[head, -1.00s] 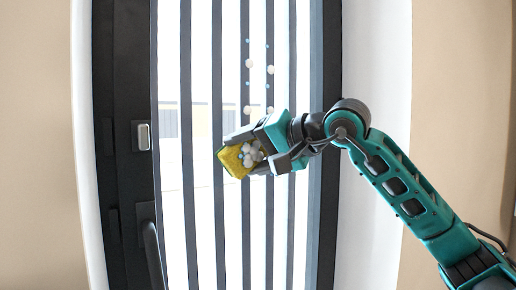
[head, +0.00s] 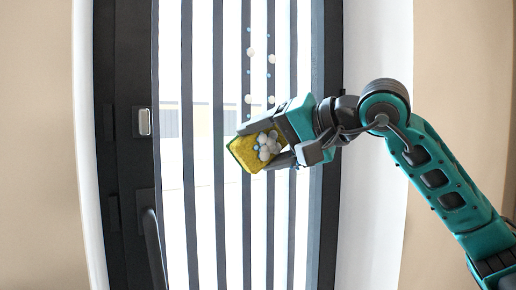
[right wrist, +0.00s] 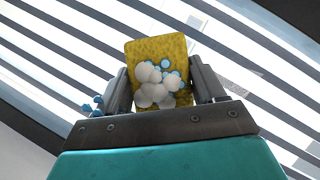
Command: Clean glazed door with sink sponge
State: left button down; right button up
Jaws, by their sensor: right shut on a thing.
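The glazed door (head: 203,100) fills the middle of the head view, with dark vertical stripes over bright glass. White and pale blue blobs (head: 271,58) dot its glass in two columns above my right gripper. My right gripper (head: 272,147) is shut on a yellow sponge with a dark green edge (head: 243,155), in front of the glass. White and blue bubble-like balls cover part of the sponge. In the right wrist view the sponge (right wrist: 150,52) sits between the two fingers. Whether the sponge touches the glass I cannot tell. My left gripper is not in view.
A dark door frame (head: 112,70) with a light latch plate (head: 144,122) stands on the left. A dark handle (head: 153,245) sticks out at the lower left. Beige walls (head: 455,60) flank the white surround on both sides.

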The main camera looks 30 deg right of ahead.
jog(key=shift+s, duration=0.1)
jog(key=shift+s+a+b, duration=0.15)
jog(key=shift+s+b, duration=0.35)
jog(key=shift+s, duration=0.95)
